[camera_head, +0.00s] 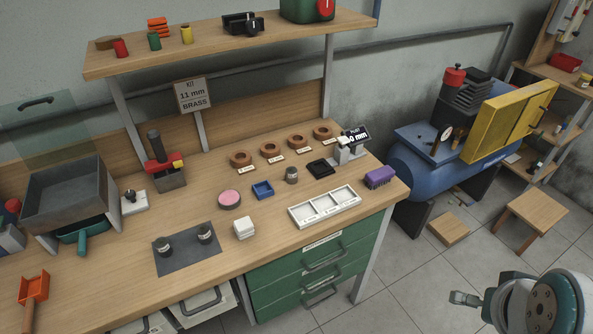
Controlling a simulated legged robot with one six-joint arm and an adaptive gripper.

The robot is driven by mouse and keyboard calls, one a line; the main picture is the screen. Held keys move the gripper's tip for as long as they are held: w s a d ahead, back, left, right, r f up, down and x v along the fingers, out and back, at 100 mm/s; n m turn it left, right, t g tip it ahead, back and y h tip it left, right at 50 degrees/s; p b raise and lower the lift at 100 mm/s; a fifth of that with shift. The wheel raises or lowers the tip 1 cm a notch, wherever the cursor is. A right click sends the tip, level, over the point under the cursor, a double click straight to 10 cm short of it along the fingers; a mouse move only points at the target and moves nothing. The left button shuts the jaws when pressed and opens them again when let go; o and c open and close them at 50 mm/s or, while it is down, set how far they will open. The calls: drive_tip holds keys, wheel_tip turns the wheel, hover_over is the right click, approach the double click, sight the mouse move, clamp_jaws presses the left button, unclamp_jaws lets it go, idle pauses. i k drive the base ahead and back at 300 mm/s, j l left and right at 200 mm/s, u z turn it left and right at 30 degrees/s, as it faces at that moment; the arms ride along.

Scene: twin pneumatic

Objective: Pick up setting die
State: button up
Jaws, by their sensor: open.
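Two short dark cylinders stand upright on a grey mat (187,262) at the front of the bench; I take them to be setting dies. One dark cylinder (165,246) is on the left and the other dark cylinder (205,234) on the right, each with a small pale label too small to read. A smaller grey metal cylinder (291,175) stands further back; I cannot tell if it is a die too. My gripper (464,298) is at the lower right, off the bench and well away from the cylinders. It is open, with nothing seen in it.
A white stack (244,228), pink disc (229,199), blue tray (262,190) and white compartment tray (325,207) stand near the mat. A red-handled press (167,172) is behind. A shelf (220,45) overhangs the back. A blue compressor (430,165) stands right of the bench.

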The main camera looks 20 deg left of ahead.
sight(291, 172)
drive_tip(key=i+j+u, duration=0.55)
drive_tip(key=u, duration=0.15)
drive_tip(key=i+j+u, duration=0.1)
drive_tip(key=i+u, duration=0.25)
